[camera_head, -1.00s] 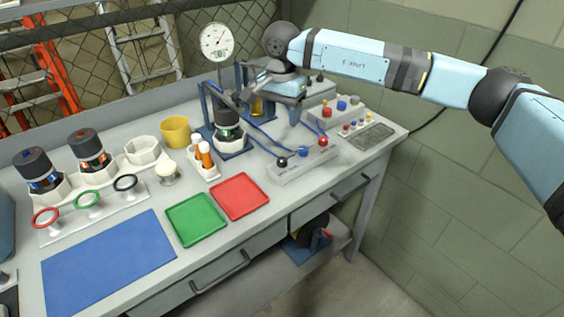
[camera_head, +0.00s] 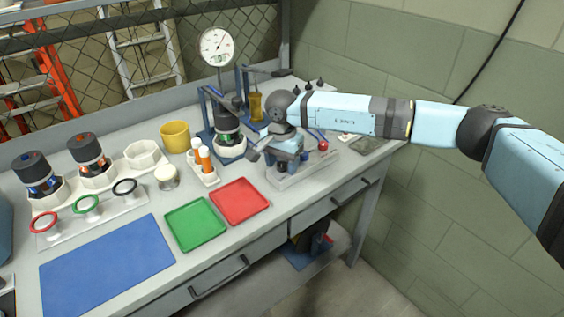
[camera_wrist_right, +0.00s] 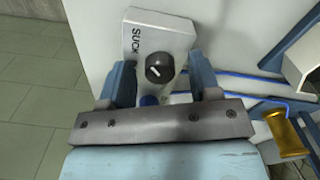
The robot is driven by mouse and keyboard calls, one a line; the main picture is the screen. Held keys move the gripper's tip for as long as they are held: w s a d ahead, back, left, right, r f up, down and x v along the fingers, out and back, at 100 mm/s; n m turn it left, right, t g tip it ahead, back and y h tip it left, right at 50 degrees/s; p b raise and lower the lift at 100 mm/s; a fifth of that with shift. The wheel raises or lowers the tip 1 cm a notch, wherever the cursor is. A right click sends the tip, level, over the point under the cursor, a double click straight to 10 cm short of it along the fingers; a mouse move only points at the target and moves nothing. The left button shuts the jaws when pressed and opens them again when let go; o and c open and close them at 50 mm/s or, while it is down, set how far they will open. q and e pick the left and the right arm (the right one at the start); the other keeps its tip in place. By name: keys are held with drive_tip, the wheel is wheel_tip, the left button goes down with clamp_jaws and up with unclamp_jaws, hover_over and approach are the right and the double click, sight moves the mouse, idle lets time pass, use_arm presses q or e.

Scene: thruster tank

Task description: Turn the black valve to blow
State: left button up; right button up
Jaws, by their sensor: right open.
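The black valve (camera_wrist_right: 158,68) is a round knob with a white pointer line, on a pale block marked "SUCK" in the right wrist view. In the head view the block (camera_head: 312,172) lies near the bench's front edge, and my gripper mostly covers the valve there. My right gripper (camera_head: 283,157) is over the black end of the block, pointing down. In the right wrist view its open fingers (camera_wrist_right: 161,64) stand on either side of the knob, with gaps visible. I cannot tell how far down they reach. My left gripper is not in view.
A red knob (camera_head: 323,145) sits at the block's right end, with a blue one partly hidden beside it. The green tray (camera_head: 196,224) and red tray (camera_head: 240,202) lie left. A dial gauge (camera_head: 217,46) and thruster stand (camera_head: 229,140) are behind, with blue tubes nearby.

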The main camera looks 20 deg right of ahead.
drive_tip(key=c, duration=0.9)
